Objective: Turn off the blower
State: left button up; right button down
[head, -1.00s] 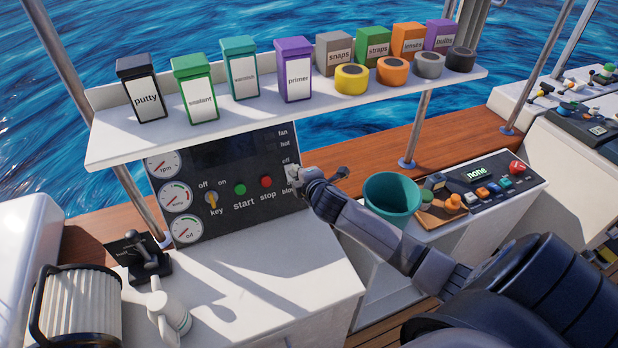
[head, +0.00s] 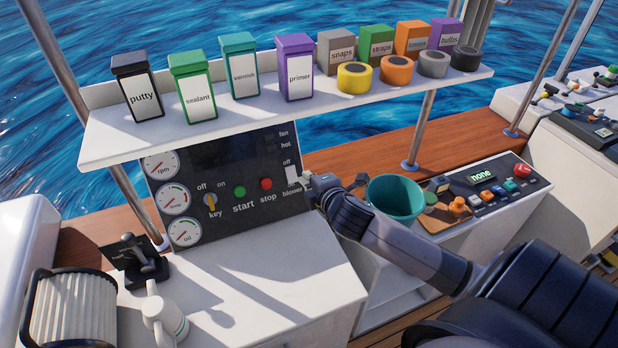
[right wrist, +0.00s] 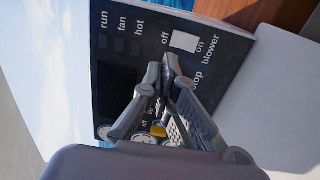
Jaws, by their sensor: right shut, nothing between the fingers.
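The blower switch (head: 292,175) is a white rocker at the right end of the black engine panel (head: 225,155), with "off" above it and "on" and "blower" below. In the right wrist view the white switch (right wrist: 184,41) lies between "off" and "on"; I cannot tell which way it is tipped. My right gripper (head: 306,181) is shut and empty, just right of and below the switch in the head view. In the right wrist view its closed fingertips (right wrist: 161,66) are near the switch, and the white face is uncovered. My left gripper is not in view.
The key (head: 210,201), green start button (head: 239,192) and red stop button (head: 267,184) are left of the switch. A shelf (head: 240,120) with boxes and tape rolls overhangs the panel. A teal bucket (head: 396,198) stands right, near my right arm. The white counter (head: 260,265) has bare space.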

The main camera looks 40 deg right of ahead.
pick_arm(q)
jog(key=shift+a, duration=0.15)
pick_arm(e)
jog(key=shift+a, duration=0.1)
